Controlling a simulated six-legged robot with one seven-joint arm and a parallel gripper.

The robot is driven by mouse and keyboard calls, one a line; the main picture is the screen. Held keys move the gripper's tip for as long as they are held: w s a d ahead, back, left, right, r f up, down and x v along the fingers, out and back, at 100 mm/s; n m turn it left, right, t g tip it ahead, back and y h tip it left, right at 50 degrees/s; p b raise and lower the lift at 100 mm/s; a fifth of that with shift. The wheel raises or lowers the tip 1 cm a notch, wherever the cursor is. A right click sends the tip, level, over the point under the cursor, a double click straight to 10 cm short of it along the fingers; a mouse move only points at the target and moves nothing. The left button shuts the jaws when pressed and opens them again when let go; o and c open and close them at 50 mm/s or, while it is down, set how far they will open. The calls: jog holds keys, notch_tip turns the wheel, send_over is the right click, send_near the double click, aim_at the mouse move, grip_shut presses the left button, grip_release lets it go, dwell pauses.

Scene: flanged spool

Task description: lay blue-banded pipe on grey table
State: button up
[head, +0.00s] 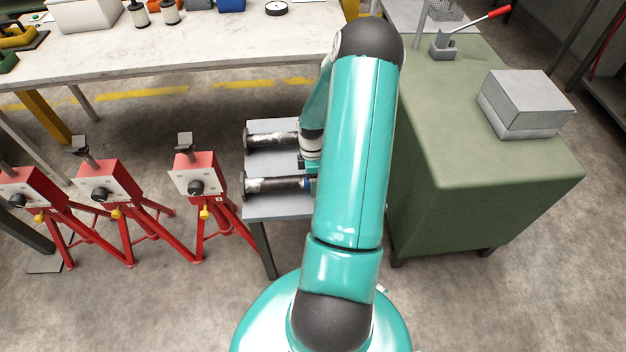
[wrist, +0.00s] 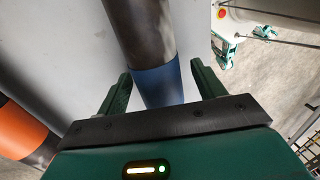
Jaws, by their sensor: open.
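The blue-banded pipe (head: 270,185) lies across the small grey table (head: 262,209), the nearer of two dark flanged pipes there. Its right end is hidden behind my arm. In the wrist view the dark pipe (wrist: 143,30) runs down to its blue band (wrist: 158,84). My gripper (wrist: 163,84) is open, with one finger on each side of the band and narrow gaps visible. Its palm is just below the band. In the head view my arm mostly hides the gripper. The grey tabletop also shows in the wrist view (wrist: 60,40).
A second dark pipe (head: 270,140) lies parallel, farther back; an orange-banded one (wrist: 22,130) shows in the wrist view. Red stands (head: 196,178) are to the left. A green cabinet (head: 480,150) with a grey box is to the right. A long workbench (head: 200,50) is behind.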

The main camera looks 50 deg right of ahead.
notch_tip(320, 180, up, 13)
jog(key=w+d, duration=0.1)
jog(key=d, duration=0.1)
jog(key=shift+w+r, duration=0.2)
jog(key=shift+w, duration=0.2)
jog(key=shift+s, duration=0.15)
